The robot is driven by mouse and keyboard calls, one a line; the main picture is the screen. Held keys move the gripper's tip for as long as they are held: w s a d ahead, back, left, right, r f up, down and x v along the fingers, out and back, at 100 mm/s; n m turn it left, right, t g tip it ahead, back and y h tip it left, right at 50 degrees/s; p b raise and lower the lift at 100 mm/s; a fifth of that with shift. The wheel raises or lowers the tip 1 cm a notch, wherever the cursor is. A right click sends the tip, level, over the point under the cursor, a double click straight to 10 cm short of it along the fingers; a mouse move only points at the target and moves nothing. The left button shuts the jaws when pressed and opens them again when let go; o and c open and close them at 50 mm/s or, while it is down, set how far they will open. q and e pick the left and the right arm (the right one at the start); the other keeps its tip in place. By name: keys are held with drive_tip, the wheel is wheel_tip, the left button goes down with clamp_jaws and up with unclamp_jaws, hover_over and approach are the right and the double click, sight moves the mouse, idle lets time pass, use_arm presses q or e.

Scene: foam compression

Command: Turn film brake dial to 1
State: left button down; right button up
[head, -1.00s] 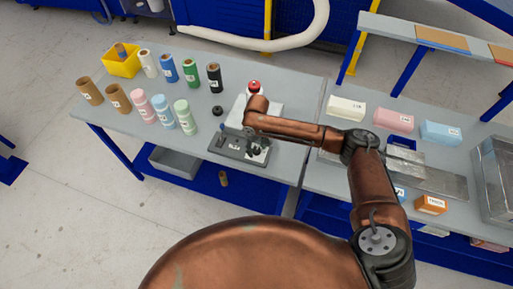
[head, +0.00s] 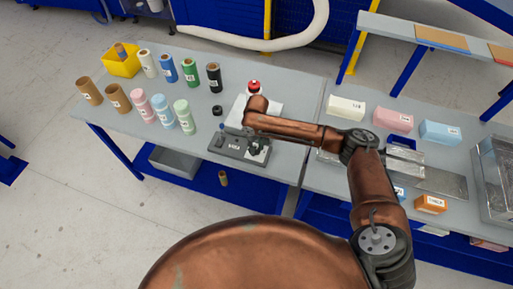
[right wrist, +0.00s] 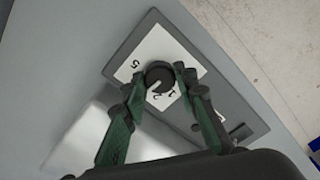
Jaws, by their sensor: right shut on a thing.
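The film brake dial (right wrist: 158,77) is a round dark knob with a light pointer mark, on a white number plate (right wrist: 154,48) set in a grey base (right wrist: 235,105). Printed digits show around it, a 5 at the upper left and others below. I cannot tell exactly which digit the mark lines up with. My right gripper (right wrist: 156,80) is shut on the dial, a fingertip at each side. In the head view, my right gripper (head: 257,148) is over the grey base (head: 229,146), and the dial is hidden there. My left gripper is not in view.
Several coloured film rolls (head: 189,70) and brown cores (head: 89,91) stand on the table's left half. A yellow bin (head: 121,63) is at the back left. A red button (head: 254,86) stands behind the base. Pale boxes (head: 393,119) are to the right.

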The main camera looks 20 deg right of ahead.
drive_tip(key=shift+p, duration=0.3)
drive_tip(key=shift+r+n+p, duration=0.15)
drive_tip(key=shift+n+p, duration=0.8)
drive_tip(key=shift+n, duration=0.15)
drive_tip(key=shift+n+p, duration=0.8)
drive_tip(key=n+p, duration=0.2)
drive_tip(key=shift+n, duration=0.4)
drive_tip(key=n+p, duration=0.2)
drive_tip(key=n, duration=0.2)
drive_tip(key=shift+n, duration=0.3)
drive_tip(key=shift+n+p, duration=0.35)
drive_tip(key=shift+n, duration=1.55)
drive_tip(key=shift+f, duration=0.2)
